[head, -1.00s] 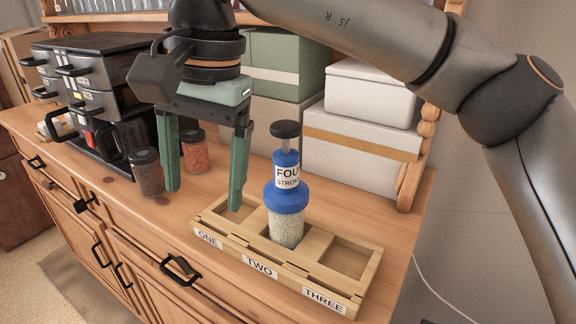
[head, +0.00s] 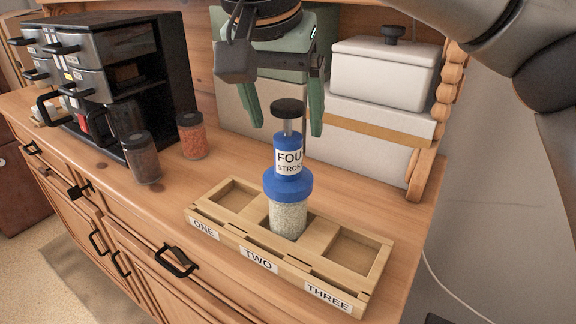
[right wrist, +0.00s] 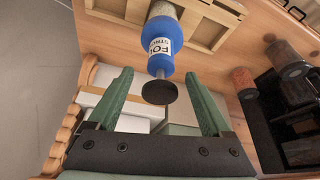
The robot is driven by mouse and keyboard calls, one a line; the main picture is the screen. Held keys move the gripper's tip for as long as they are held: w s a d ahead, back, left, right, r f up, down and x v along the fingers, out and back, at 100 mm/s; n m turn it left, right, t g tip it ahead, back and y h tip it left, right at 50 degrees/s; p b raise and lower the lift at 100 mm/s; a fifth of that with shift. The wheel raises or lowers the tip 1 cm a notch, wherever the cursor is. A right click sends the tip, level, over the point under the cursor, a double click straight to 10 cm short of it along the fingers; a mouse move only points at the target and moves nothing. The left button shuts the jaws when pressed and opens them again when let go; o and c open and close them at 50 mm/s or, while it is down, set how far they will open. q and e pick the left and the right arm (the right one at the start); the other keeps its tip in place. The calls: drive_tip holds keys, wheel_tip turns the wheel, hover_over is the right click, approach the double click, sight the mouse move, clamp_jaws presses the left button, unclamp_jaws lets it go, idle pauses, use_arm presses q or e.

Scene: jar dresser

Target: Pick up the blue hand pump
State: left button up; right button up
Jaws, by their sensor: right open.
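The blue hand pump (head: 288,172) has a black knob on top and a label reading "FOU... STROKE". It sits upright on a jar of pale grains (head: 287,219) in compartment TWO of the wooden tray (head: 258,254). My right gripper (head: 284,122) is open, with green fingers behind and to either side of the pump's black knob in the head view. In the right wrist view the black knob (right wrist: 158,92) appears between and beyond the open fingers (right wrist: 160,88), and the blue body (right wrist: 160,42) lies farther off. Nothing is held. My left gripper is not in view.
Compartments ONE and THREE of the tray are empty. A dark jar (head: 141,158) and a jar of orange-red grains (head: 192,136) stand left of it, near a black drawer unit (head: 125,70). White boxes (head: 384,75) stand behind at the right.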

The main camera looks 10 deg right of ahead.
sight(287, 136)
drive_tip(key=x, duration=0.4)
drive_tip(key=shift+f, duration=0.4)
clamp_jaws()
drive_tip(key=shift+r, duration=0.1)
